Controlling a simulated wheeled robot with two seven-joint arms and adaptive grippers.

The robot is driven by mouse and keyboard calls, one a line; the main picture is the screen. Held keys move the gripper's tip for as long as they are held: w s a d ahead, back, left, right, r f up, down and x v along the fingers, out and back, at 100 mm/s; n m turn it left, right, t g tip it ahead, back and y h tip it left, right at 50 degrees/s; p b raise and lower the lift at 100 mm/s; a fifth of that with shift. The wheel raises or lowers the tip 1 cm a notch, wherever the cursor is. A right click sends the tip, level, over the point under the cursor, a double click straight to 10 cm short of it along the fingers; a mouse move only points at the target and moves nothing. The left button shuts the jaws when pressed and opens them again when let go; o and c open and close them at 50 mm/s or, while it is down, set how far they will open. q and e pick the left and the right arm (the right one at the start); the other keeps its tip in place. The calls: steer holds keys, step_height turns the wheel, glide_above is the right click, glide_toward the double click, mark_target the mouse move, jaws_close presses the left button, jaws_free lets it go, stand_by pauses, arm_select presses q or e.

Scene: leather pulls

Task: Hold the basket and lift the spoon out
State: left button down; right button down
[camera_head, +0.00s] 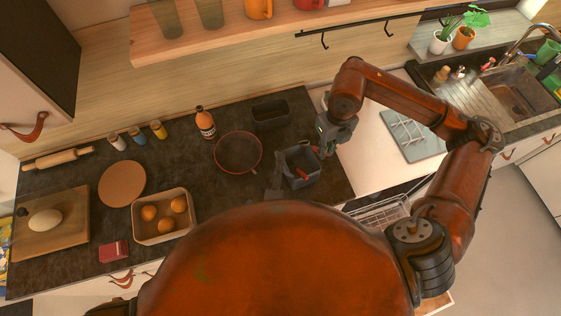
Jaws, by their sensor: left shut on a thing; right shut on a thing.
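A small dark grey basket (304,155) stands on the dark counter, right of the round pan. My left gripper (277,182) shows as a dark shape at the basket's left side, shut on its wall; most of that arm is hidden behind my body. My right gripper (323,150) comes in from the upper right and is at the basket's right side, its tips by a small red piece. A red spoon (303,173) shows partly inside the basket. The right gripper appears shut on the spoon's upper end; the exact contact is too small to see.
A reddish-brown pan (238,152), a black bin (270,115) and an orange bottle (205,123) stand close by on the counter. A tray with orange fruit (163,215) is farther left. A dish rack (381,212) lies at the lower right.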

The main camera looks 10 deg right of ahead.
arm_select(q)
steer(key=c, duration=1.9)
jaws_free()
steer(key=v, duration=1.2)
steer(key=shift+f, duration=0.1)
